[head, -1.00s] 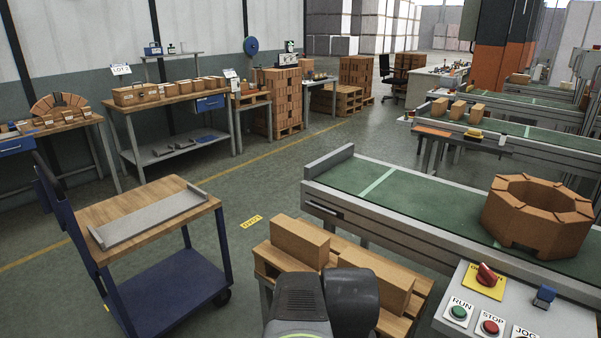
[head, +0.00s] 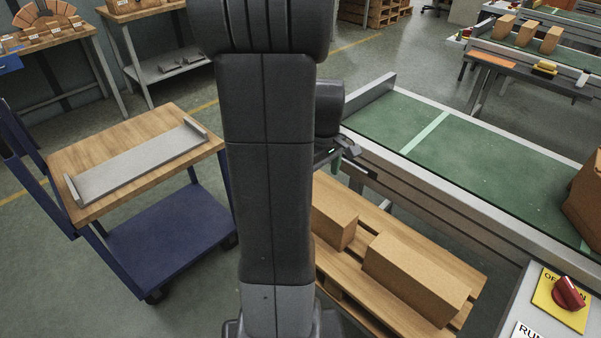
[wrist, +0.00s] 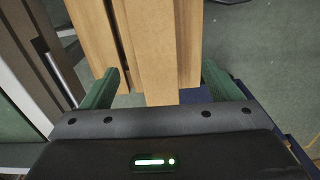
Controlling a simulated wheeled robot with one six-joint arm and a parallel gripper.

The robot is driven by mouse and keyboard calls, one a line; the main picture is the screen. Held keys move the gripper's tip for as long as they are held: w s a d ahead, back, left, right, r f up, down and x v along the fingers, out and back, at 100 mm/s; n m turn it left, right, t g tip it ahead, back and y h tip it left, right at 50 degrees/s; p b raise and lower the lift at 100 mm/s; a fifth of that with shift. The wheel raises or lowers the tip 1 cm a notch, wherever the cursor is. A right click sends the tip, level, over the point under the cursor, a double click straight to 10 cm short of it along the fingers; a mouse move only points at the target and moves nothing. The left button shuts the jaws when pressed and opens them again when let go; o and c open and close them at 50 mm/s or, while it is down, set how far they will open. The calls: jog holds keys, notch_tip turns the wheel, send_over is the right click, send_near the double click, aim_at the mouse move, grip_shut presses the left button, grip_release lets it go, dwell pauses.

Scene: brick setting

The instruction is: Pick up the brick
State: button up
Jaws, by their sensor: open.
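Two tan bricks lie on a low wooden pallet (head: 400,235) in the head view. The smaller-looking one (head: 336,218) is partly hidden behind my arm; the other brick (head: 415,280) lies nearer and to the right. My gripper (head: 341,149) is mostly hidden by my arm in the head view, above the pallet's far end beside the conveyor. In the wrist view my gripper (wrist: 160,72) is open, with its green fingers apart. A tan block that looks like a brick (wrist: 152,45) shows between them, apparently below and not gripped.
A green conveyor (head: 470,160) with a grey rail runs close along the pallet's right side. A blue cart with a wooden top (head: 65,160) stands at left, carrying a grey tray (head: 140,165). A control panel (head: 545,325) is at lower right.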

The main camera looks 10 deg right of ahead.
jog(key=shift+w+d+f, duration=0.1)
jog(key=shift+w+f, duration=0.6)
jog(key=shift+w, duration=0.15)
jog(key=f, duration=0.6)
jog(key=shift+s+f+b, duration=0.1)
jog(key=shift+s+b, duration=0.1)
jog(key=shift+b, duration=0.2)
jog(key=shift+a+f, duration=0.2)
jog(key=shift+f, duration=3)
jog(key=shift+c, duration=0.2)
jog(key=shift+w, duration=0.1)
grip_shut()
